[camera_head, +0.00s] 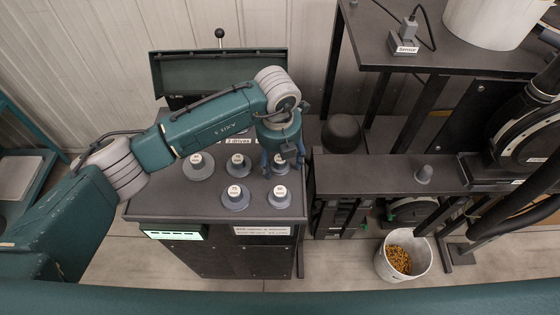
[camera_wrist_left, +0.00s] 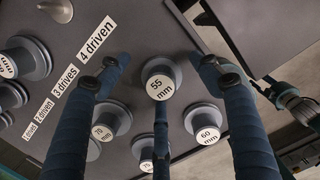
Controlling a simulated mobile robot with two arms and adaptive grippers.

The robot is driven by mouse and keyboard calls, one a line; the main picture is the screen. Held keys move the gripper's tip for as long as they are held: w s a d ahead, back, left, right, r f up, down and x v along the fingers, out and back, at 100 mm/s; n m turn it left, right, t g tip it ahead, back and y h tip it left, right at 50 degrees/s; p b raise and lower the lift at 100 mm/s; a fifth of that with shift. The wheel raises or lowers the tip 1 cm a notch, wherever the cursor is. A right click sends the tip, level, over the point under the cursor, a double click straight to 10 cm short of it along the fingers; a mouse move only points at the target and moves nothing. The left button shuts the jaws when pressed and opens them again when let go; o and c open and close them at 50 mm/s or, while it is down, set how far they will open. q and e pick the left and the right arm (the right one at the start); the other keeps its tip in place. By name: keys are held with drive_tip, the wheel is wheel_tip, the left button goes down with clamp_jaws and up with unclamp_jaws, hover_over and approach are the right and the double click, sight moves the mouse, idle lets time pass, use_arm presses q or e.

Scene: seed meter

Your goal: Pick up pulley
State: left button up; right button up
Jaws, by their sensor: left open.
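Several grey stepped pulleys with white size labels stand on the dark cabinet top (camera_head: 150,208). My left gripper (camera_head: 281,160) is open above the back right pulley (camera_head: 281,167), which it partly hides. In the left wrist view, the 55 mm pulley (camera_wrist_left: 160,78) sits between the spread dark blue fingers, with nothing held. The 70 mm pulley (camera_wrist_left: 110,121), the 60 mm pulley (camera_wrist_left: 204,122) and the 75 mm pulley (camera_wrist_left: 147,153) stand close by; a finger partly covers the 75 mm one. My right gripper is not in view.
An open case lid (camera_head: 218,73) rises behind the pulleys. A white bucket (camera_head: 388,268) of orange-yellow grains stands on the floor. A sensor block (camera_head: 404,43) lies on the upper shelf.

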use_arm(q)
drive_tip(key=shift+c, duration=0.7)
drive_tip(key=c, duration=1.1)
drive_tip(key=shift+r, duration=0.1)
drive_tip(key=shift+c, duration=0.2)
drive_tip(key=shift+r, duration=0.4)
wheel_tip(320, 180, up, 18)
drive_tip(key=b, duration=0.5)
wheel_tip(320, 180, up, 5)
drive_tip(key=p, duration=0.3)
hover_over(280, 159)
drive_tip(key=shift+r, duration=0.2)
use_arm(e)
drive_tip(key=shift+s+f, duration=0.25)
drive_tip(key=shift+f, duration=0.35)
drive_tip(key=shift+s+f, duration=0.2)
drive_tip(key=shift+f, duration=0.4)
use_arm(q)
drive_tip(key=shift+w, duration=0.1)
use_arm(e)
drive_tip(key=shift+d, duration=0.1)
